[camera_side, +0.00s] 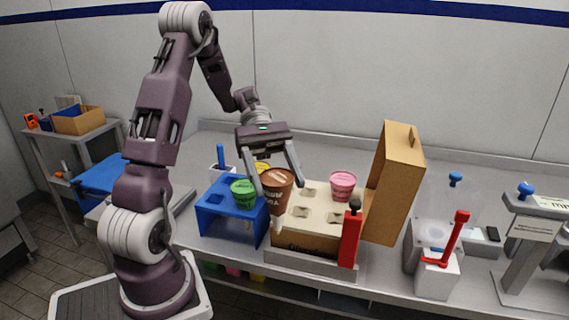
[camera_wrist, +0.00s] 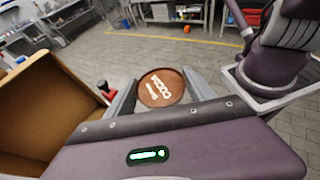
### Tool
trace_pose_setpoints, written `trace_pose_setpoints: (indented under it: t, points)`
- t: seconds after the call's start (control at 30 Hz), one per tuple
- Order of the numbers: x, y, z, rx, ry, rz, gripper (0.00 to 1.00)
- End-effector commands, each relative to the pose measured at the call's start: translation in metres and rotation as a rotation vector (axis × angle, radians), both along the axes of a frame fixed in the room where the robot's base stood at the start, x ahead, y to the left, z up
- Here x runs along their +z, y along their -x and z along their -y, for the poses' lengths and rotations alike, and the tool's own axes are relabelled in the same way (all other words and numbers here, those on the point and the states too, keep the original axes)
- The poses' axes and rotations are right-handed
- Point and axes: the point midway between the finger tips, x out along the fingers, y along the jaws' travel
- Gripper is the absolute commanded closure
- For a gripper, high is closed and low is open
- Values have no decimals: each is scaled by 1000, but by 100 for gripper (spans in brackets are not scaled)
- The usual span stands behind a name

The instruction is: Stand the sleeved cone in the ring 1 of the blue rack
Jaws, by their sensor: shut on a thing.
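My gripper (camera_side: 280,188) is shut on a brown sleeved cone (camera_side: 277,180) and holds it upright in the air, its pale tip hanging down. The wrist view shows its round brown lid (camera_wrist: 160,88) with white lettering between the two fingers. The cone hangs in front of the gap between the blue rack (camera_side: 206,213) and the cream-topped box. The rack stands to its left, with a green cone (camera_side: 243,192) in it and a yellow cone (camera_side: 262,168) behind. Ring numbers cannot be read, and the rack's right part is partly hidden by the held cone.
The cream-topped box (camera_side: 318,212) has several square openings, with a pink cone (camera_side: 343,183) at its back. A tall cardboard panel (camera_side: 395,180) and a red, black-topped object (camera_side: 351,237) stand at its right. A white device with a red lever (camera_side: 457,235) is farther right.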

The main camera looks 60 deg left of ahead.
Motion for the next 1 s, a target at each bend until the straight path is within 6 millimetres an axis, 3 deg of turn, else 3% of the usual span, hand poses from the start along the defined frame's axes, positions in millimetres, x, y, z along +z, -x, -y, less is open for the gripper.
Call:
trace_pose_setpoints:
  t: [0.13,0.3,0.4,0.53,0.77,1.0]
  points:
    - [-8,57,-2,-386,2,1,80]
    - [-10,114,-36,-827,0,1,80]
    - [-6,135,-65,-1063,0,1,80]
    - [5,150,-107,-1337,-4,1,80]
    - [2,123,-178,-1809,-3,0,80]
    - [23,60,-238,-2314,-6,-1,80]
